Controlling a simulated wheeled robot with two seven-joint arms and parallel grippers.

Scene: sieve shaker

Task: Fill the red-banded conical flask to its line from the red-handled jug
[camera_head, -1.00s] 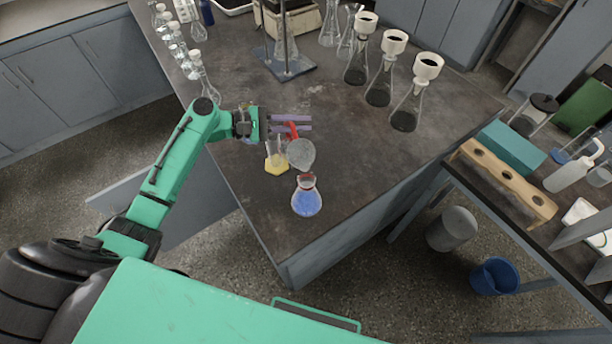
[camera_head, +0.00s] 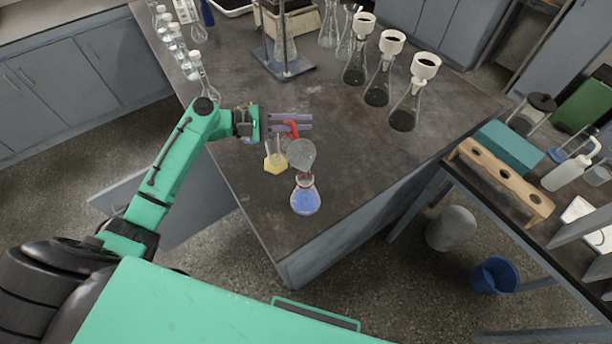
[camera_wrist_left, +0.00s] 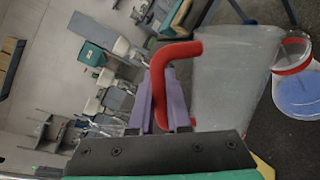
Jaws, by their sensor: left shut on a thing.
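The red-banded conical flask (camera_head: 305,199) stands upright near the bench corner in the head view, with blue liquid in its lower body. It also shows at the right of the left wrist view (camera_wrist_left: 299,92). My left gripper (camera_head: 303,124) is shut on the red handle of the jug (camera_head: 301,154). The clear jug is tilted over the flask, its lip close to the flask's mouth. In the left wrist view the red handle (camera_wrist_left: 160,85) sits between the purple fingers and the jug wall (camera_wrist_left: 230,75) looks cloudy. My right gripper is not in view.
A flask with yellow liquid (camera_head: 276,165) stands just left of the jug. Several flasks with white funnels (camera_head: 412,95) stand farther back right. A stand (camera_head: 286,66) is at the back. The bench (camera_head: 350,150) is clear right of the flask.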

